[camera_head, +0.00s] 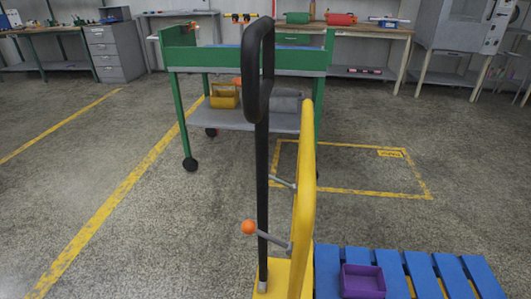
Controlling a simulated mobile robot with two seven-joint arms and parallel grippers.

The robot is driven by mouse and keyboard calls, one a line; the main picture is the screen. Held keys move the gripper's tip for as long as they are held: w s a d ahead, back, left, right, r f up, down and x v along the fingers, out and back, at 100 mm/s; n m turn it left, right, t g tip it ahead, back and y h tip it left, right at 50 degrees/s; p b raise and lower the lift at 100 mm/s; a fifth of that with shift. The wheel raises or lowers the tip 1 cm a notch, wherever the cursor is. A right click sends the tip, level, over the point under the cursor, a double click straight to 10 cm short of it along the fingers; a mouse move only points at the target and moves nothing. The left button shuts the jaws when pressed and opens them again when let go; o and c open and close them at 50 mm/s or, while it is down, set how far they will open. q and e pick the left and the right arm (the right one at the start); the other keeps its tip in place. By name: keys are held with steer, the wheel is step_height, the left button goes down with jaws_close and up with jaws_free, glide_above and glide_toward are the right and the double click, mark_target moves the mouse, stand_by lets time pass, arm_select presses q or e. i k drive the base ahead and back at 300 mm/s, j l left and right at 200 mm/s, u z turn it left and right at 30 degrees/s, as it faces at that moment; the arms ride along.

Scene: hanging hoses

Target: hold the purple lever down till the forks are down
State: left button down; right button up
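A yellow pallet truck (303,210) with a black loop handle (262,150) stands upright in front of me. A grey lever with an orange ball knob (248,227) sticks out low on the handle side. I see no purple lever; the only purple thing is an open box (362,281) on the blue pallet (395,272). Yellow shows between some pallet slats; the forks are mostly hidden, and I cannot tell their height. Neither of my grippers is in view.
A green wheeled cart (180,110) stands behind the handle, with a yellow bin (224,97) on its lower shelf. A yellow-marked floor rectangle (375,193) lies to the right behind the truck. Workbenches (365,32) line the back wall. The floor at left is clear.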

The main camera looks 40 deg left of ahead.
mark_target(294, 187)
steer(key=i+j+z, duration=0.15)
steer(key=j, duration=0.5)
steer(key=j+z, duration=0.2)
steer(key=j, duration=0.4)
